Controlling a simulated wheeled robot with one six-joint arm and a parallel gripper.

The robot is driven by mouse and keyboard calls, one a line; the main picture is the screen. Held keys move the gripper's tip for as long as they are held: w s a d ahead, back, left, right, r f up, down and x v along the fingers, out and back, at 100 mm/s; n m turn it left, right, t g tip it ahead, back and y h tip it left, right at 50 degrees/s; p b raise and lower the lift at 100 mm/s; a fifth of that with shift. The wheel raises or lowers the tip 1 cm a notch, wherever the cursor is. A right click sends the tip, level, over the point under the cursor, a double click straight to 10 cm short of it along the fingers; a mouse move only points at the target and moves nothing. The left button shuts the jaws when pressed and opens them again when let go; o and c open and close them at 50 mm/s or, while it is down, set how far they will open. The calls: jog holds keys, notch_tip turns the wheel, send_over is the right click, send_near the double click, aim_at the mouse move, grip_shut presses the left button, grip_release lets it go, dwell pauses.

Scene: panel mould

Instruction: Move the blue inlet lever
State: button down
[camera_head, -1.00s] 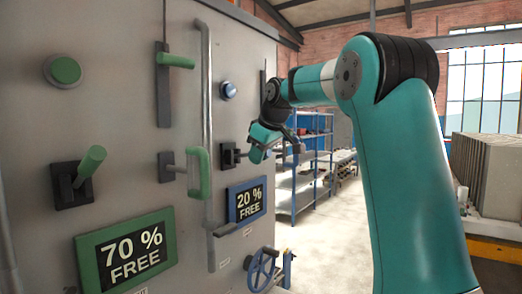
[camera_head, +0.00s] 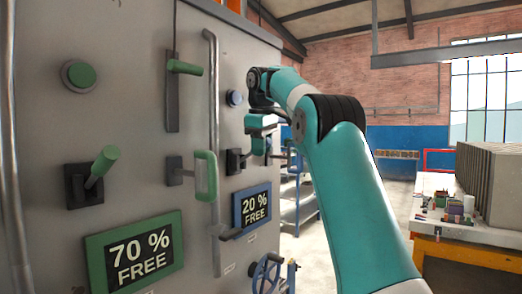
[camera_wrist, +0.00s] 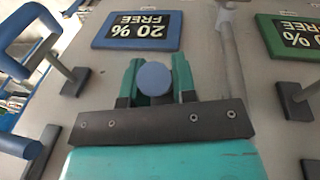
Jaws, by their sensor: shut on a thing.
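The blue inlet lever (camera_wrist: 153,78) shows in the wrist view as a round blue end, between the two teal fingers of my gripper (camera_wrist: 155,70). The gripper is shut on it. In the head view my gripper (camera_head: 259,143) is at the panel, beside the lever's black base plate (camera_head: 236,161). The lever itself is mostly hidden there by the fingers, and I cannot tell its exact tilt. The blue-framed display (camera_head: 252,209) below the lever reads 20 % FREE; it shows upside down in the wrist view (camera_wrist: 138,30).
On the grey panel are a green lever (camera_head: 95,175), a green pull handle (camera_head: 206,177), a blue button (camera_head: 235,98) and a blue handwheel (camera_head: 267,273). A blue pull handle (camera_wrist: 30,38) is close by. A vertical grey pipe (camera_head: 213,110) runs left of my gripper.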

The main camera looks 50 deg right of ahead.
jog(key=shift+r, duration=0.1)
jog(key=c, duration=0.9)
grip_release()
jog(key=r, duration=0.1)
jog(key=r+p, duration=0.1)
jog(key=r, duration=0.1)
jog(key=r+p, duration=0.1)
jog(key=shift+s+a+r, duration=0.25)
jog(key=shift+a+r, duration=0.05)
jog(key=shift+r, duration=0.1)
jog(key=shift+s+a+r, duration=0.1)
jog(key=shift+r, duration=0.5)
jog(key=shift+s+a+r, duration=0.1)
jog(key=shift+r, duration=0.5)
jog(key=shift+d, duration=0.1)
